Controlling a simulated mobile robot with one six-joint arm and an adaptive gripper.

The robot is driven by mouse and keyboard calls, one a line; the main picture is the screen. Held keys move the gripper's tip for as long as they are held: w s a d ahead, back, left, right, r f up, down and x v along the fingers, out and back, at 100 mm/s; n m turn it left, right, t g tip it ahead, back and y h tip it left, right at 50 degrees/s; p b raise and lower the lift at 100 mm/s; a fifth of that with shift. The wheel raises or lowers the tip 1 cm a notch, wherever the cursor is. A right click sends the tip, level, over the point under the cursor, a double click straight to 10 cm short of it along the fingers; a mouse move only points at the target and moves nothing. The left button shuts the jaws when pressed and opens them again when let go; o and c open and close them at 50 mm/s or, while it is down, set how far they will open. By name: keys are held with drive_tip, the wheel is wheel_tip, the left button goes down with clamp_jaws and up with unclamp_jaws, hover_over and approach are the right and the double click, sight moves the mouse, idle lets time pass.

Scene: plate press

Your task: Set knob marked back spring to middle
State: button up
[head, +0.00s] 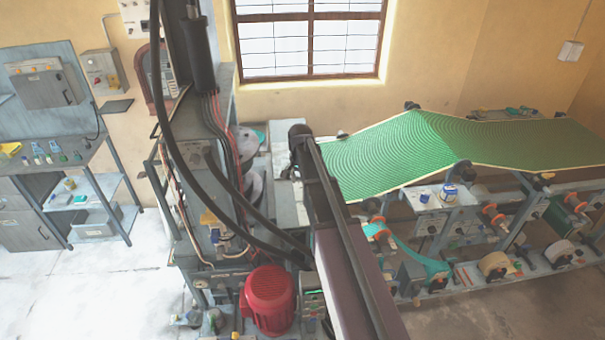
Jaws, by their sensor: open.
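No knob marked back spring can be made out in the head view, as any lettering is too small to read. A machine (455,222) with a green patterned sheet (400,150) over its top stands at the right. Its frame carries several small dark round parts and orange-ended rollers, and I cannot tell which of them are knobs. A tall grey press frame (222,150) with hoses stands left of centre. I do not see my gripper's fingers in this view. A dark beam across the lower centre hides part of the machinery behind it.
A red motor (268,300) sits low at the bottom centre. A grey bench (50,155) with bottles and shelves stands at the left wall, with a grey box (45,84) above it. The pale floor (100,285) at the lower left is clear.

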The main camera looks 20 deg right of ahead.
drive_tip(key=s+a+f+n+b, duration=0.1)
drive_tip(key=s+a+n, duration=0.2)
drive_tip(key=s, duration=0.4)
drive_tip(key=s+a+f+n+b, duration=0.1)
drive_tip(key=s+a+n, duration=0.2)
drive_tip(key=s, duration=0.5)
drive_tip(key=shift+a+f+b, duration=0.35)
drive_tip(key=shift+a, duration=0.5)
drive_tip(key=w+d+r+m+p, duration=0.1)
drive_tip(key=w+d, duration=0.7)
drive_tip(key=w, duration=0.5)
drive_tip(key=w+d+r+m+p, duration=0.1)
drive_tip(key=w+d+r+p, duration=0.1)
drive_tip(key=w+d, duration=0.5)
drive_tip(key=w, duration=0.6)
drive_tip(key=shift+d+m, duration=0.3)
drive_tip(key=shift+d, duration=0.1)
wheel_tip(320, 180, down, 14)
drive_tip(key=b, duration=1.3)
drive_tip(key=shift+r, duration=0.2)
drive_tip(key=shift+b, duration=0.3)
